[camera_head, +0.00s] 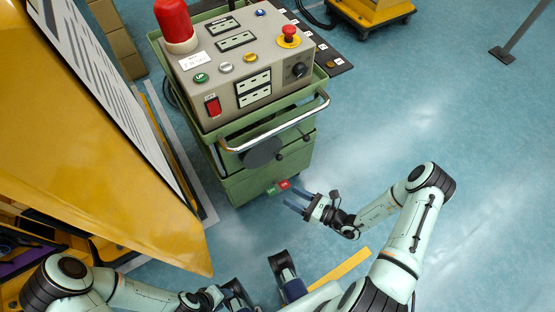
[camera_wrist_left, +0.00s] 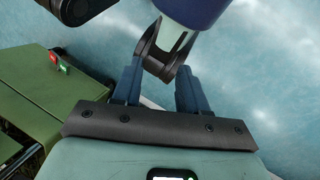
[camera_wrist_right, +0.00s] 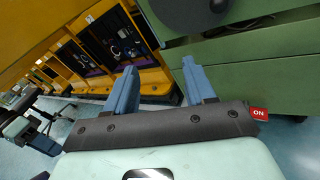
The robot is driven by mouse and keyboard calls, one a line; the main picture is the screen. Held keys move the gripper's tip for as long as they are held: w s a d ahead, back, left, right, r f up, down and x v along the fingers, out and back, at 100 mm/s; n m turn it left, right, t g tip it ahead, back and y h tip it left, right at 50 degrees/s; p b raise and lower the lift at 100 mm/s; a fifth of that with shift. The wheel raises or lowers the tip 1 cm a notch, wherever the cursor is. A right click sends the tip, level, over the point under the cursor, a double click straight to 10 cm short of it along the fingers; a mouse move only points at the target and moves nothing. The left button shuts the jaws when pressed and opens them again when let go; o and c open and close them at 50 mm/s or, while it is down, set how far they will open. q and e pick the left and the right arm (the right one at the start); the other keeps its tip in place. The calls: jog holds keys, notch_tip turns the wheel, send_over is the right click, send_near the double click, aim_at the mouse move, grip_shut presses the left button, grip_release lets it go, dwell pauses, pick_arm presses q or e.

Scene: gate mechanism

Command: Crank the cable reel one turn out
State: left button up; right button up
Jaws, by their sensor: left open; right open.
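The cable reel (camera_head: 262,152) shows as a dark round disc with a small knob on the front side of the green cart, below the chrome rail. It also shows at the top of the right wrist view (camera_wrist_right: 190,12), partly cut off by the edge. My right gripper (camera_head: 296,203) is open and empty, below and to the right of the reel, near the cart's lower front. My left gripper (camera_head: 236,292) is open at the bottom of the head view, away from the reel. In the left wrist view its fingers (camera_wrist_left: 158,90) are apart, with nothing held.
The green cart (camera_head: 235,190) carries a control box (camera_head: 240,60) with buttons and a red lamp. A red and green tag (camera_head: 278,187) sticks out low on the cart, near my right fingers. A yellow cabinet (camera_head: 100,150) stands at left.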

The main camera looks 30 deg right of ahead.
jog(key=w+d+m+t+h, duration=0.2)
jog(key=d+m+t+h, duration=0.15)
jog(key=d, duration=0.25)
pick_arm(q)
jog(key=shift+t, duration=0.6)
jog(key=w+f, duration=0.1)
jog(key=w+a+f+b, duration=0.1)
jog(key=w+f+b, duration=0.1)
jog(key=shift+w+a+f, duration=0.25)
jog(key=shift+w, duration=0.15)
pick_arm(e)
send_near(264, 155)
jog(key=w+d+f, duration=0.1)
jog(key=w+d, duration=0.1)
jog(key=w, duration=0.3)
jog(key=shift+w+d+f+g+h, duration=0.15)
jog(key=shift+w+d+g+h, duration=0.05)
jog(key=shift+g+h, duration=0.15)
grip_shut()
